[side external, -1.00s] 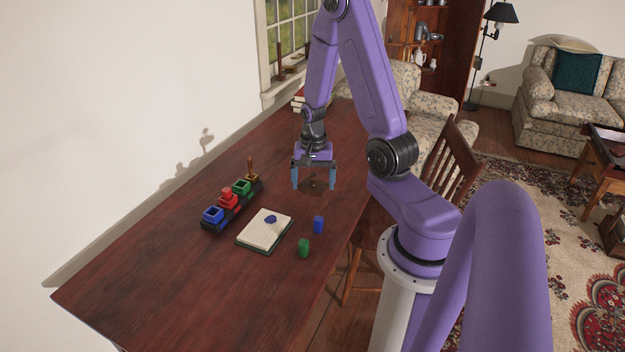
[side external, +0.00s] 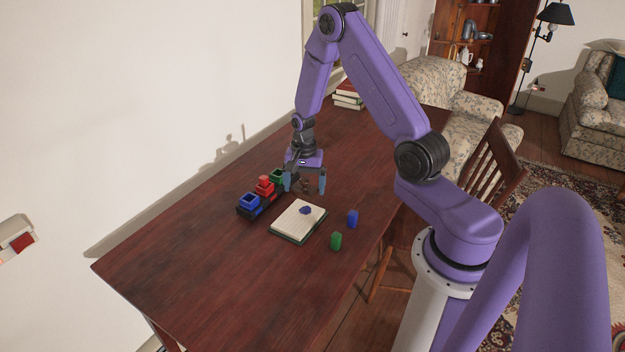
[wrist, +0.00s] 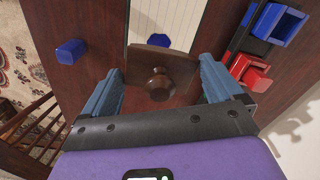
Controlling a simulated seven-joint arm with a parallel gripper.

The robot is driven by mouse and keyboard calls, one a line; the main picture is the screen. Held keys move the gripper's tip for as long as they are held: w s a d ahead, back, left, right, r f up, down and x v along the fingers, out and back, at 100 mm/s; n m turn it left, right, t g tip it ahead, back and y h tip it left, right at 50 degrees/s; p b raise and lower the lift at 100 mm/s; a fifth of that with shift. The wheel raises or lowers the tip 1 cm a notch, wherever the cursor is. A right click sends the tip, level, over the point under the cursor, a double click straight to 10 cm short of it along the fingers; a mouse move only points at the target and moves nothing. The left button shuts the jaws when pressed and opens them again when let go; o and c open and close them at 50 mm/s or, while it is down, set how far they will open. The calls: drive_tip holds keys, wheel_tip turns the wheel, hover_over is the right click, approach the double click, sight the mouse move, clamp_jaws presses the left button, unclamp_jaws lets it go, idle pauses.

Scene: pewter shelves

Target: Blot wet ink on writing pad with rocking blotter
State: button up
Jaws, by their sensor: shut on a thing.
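The open writing pad (side external: 290,224) lies on the table with a dark blue ink blot (side external: 305,210) on its page; the blot also shows in the wrist view (wrist: 163,53). My gripper (side external: 305,188) is just beyond the pad's far edge, beside the stand. It is shut on the brown rocking blotter (wrist: 160,85), whose round wooden knob sits between the blue fingers. In the wrist view the blotter's board overlaps the near end of the pad (wrist: 192,12). I cannot tell whether the blotter touches the table.
A dark stand (side external: 245,213) with a blue inkwell (side external: 249,201), a red one (side external: 265,186) and a green one (side external: 277,176) is left of the pad. A blue block (side external: 352,219) and a green block (side external: 336,241) stand right of it. The near table is clear.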

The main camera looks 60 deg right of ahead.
sight(305, 210)
drive_tip(key=shift+f, duration=2.5)
drive_tip(key=shift+f, duration=0.6)
idle(0.3)
drive_tip(key=shift+r, duration=3.55)
